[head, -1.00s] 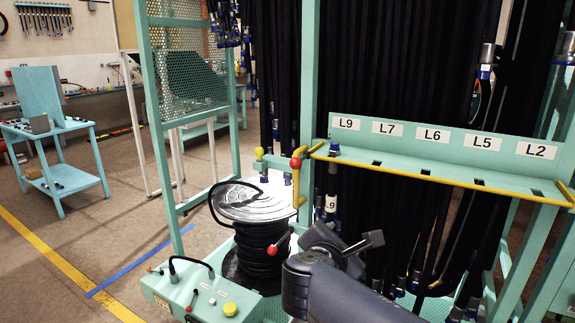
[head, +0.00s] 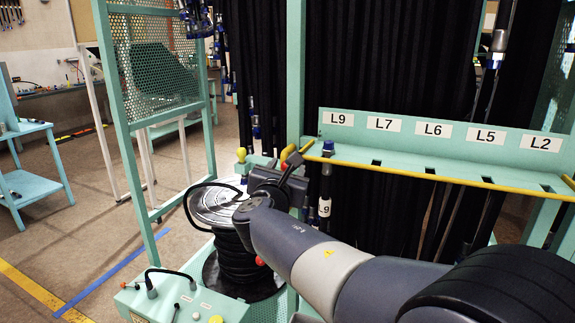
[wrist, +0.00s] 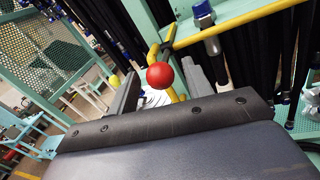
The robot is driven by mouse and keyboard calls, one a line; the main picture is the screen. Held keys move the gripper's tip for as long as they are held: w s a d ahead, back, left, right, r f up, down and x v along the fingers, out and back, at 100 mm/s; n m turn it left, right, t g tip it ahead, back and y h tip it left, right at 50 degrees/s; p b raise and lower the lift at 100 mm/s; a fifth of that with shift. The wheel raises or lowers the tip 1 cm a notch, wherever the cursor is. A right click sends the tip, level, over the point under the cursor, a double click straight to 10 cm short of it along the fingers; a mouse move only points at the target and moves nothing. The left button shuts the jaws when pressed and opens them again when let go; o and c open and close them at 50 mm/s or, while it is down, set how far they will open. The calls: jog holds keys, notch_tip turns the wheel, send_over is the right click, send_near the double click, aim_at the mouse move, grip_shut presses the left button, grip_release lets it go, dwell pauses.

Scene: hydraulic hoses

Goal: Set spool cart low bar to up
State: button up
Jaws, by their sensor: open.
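A red ball knob (wrist: 160,76) on a bent yellow bar (wrist: 179,97) is at the centre of the wrist view, at the left end of the hose rack. In the head view this knob (head: 284,165) is partly hidden by my gripper (head: 283,175). In the wrist view my open gripper (wrist: 160,71) has one finger on each side of the knob in the picture, with gaps on both sides. I cannot tell whether the knob is in depth between the fingers. A second red knob (head: 260,261) sits lower, beside the black hose spool (head: 235,265) of the cart.
The rack (head: 470,171) labelled L9 to L2 has a yellow rail (head: 430,176) along its front. A hanging hose end (head: 326,185) is close right of my gripper. A control box (head: 180,305) and mesh panel (head: 160,65) stand left. Open floor lies further left.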

jog(key=shift+w+d, duration=0.15)
jog(key=shift+w, duration=0.55)
jog(key=shift+c, duration=0.5)
grip_shut()
